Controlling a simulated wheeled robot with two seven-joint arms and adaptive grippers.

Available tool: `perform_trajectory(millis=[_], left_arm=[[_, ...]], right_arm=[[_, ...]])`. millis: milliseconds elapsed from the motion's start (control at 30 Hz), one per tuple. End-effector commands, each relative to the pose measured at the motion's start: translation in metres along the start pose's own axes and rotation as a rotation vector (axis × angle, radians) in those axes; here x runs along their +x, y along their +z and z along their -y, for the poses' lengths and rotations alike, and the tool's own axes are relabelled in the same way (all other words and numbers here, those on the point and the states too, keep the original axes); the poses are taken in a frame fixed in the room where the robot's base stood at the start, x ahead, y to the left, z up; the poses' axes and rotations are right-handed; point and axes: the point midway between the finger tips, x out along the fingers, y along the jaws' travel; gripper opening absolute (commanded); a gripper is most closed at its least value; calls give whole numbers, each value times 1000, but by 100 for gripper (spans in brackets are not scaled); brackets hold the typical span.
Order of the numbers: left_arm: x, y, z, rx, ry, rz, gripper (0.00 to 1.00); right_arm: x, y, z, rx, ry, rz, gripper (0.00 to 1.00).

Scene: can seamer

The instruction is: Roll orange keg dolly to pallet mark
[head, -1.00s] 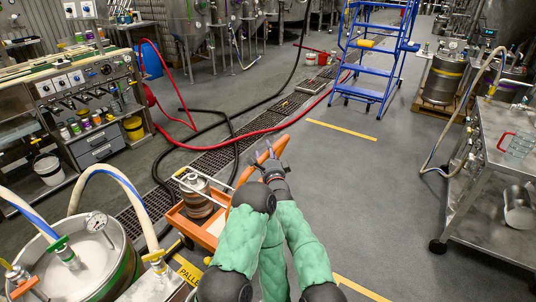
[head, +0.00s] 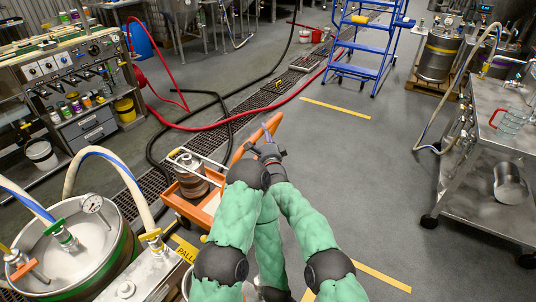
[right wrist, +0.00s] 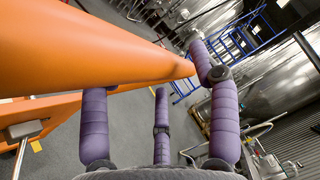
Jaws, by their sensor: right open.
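The orange keg dolly (head: 210,204) stands on the floor left of centre in the head view, carrying a small metal keg (head: 189,180). Its raised orange handle (head: 257,138) leans up to the right. My right gripper (head: 270,149) is at the handle's upper part. In the right wrist view the orange handle (right wrist: 90,45) crosses the upper left, close to the open purple fingers (right wrist: 160,110); contact is unclear. A yellow floor mark with partly hidden lettering "PALL" (head: 186,251) lies just below the dolly.
A large keg (head: 75,245) with hoses stands at lower left. A drain grate and red hose (head: 215,127) run behind the dolly. A steel cart (head: 490,180) is at right and blue steps (head: 358,62) at the back. The floor right of centre is clear, with yellow lines (head: 335,108).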

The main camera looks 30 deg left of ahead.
Motion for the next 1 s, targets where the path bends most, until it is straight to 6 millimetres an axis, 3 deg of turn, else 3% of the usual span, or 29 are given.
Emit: perform_trajectory(millis=[800,1000], left_arm=[[0,0,0,0,0,0,40],[0,0,0,0,0,0,40]], right_arm=[[-79,0,0,0,1,0,61],[-90,0,0,-1,0,1,61]])
